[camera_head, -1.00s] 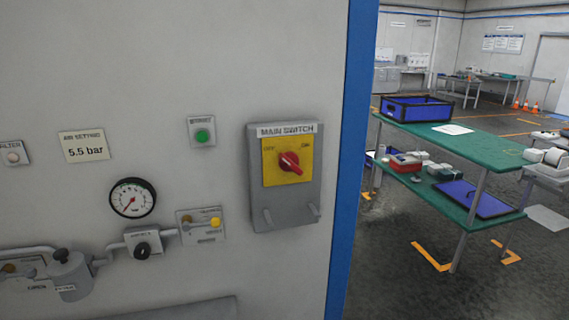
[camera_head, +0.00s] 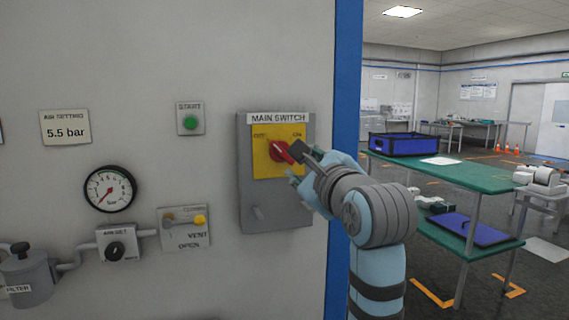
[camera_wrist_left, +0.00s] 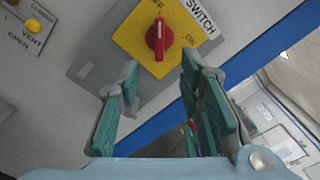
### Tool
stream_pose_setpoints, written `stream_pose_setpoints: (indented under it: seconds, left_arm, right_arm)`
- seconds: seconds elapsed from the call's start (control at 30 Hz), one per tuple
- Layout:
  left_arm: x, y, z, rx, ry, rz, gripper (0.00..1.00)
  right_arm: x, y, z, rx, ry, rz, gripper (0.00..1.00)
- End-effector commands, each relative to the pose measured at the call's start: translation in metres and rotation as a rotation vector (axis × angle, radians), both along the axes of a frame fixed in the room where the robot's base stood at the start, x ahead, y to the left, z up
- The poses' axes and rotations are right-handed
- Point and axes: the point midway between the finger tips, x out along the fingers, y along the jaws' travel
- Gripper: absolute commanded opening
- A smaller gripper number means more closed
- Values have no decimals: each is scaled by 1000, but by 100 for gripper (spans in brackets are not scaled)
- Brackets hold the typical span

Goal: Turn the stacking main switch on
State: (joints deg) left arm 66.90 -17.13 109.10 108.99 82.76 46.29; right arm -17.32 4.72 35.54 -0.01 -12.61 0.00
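The main switch is a red rotary handle (camera_head: 279,151) on a yellow plate (camera_head: 263,168), marked OFF at upper left and ON at upper right. The handle slants from upper left to lower right. The plate sits on a grey box (camera_head: 256,215) labelled MAIN SWITCH. My left gripper (camera_head: 299,164) is at the switch's right side and hides part of the plate. In the left wrist view the red handle (camera_wrist_left: 159,38) lies beyond the fingertips of my open, empty left gripper (camera_wrist_left: 160,78), roughly centred between them. My right gripper is not in view.
On the wall are a green start button (camera_head: 190,123), a pressure gauge (camera_head: 109,189), a regulator knob (camera_head: 114,249) and a yellow vent valve (camera_head: 200,220). A blue edge (camera_head: 347,60) ends the wall. A green table (camera_head: 470,178) stands behind at right.

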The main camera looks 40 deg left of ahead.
Motion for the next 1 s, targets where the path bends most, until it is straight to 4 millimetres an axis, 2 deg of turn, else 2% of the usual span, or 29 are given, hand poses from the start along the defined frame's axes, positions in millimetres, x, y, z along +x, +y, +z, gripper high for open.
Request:
stream_pose_setpoints:
  seconds: [0.2, 0.4, 0.53, 0.77, 1.0]
  left_arm:
    - [35, 54, 3, 6, 8, 10, 33]
    - [60, 88, 3, 7, 7, 7, 33]
    - [66, 96, 2, 5, 7, 6, 33]
    - [67, 97, 2, 5, 6, 5, 33]
    - [67, 97, 2, 6, 7, 5, 0]
  right_arm:
    - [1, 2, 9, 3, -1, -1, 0]
    - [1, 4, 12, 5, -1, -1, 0]
    - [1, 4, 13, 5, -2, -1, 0]
    - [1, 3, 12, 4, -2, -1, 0]
    - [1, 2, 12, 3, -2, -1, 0]
